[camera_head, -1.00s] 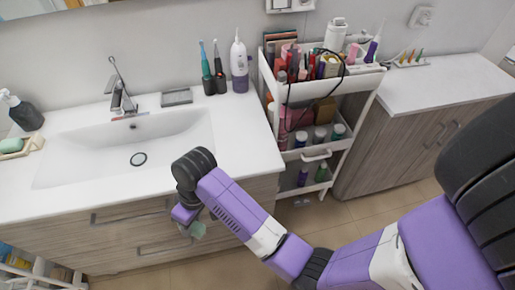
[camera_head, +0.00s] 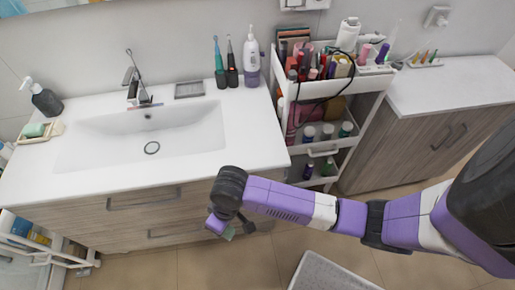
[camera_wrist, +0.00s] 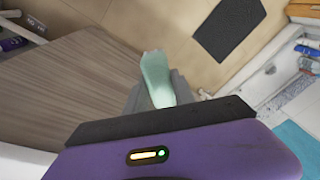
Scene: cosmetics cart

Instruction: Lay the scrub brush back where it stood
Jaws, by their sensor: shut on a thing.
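My gripper (camera_head: 228,229) is in front of the vanity drawers, below the counter's front edge in the head view. It is shut on a pale green thing, which I take to be the scrub brush (camera_wrist: 156,78). In the wrist view the brush sticks out between the grey fingers, over the floor and beside a wood-grain surface.
The white counter (camera_head: 225,135) holds a sink, a soap dish (camera_head: 40,132), a dark pump bottle (camera_head: 46,99) and toothbrushes. A crowded white cart (camera_head: 318,150) stands right of the vanity. A grey mat (camera_head: 330,274) lies on the floor. A low white rack (camera_head: 45,255) stands at lower left.

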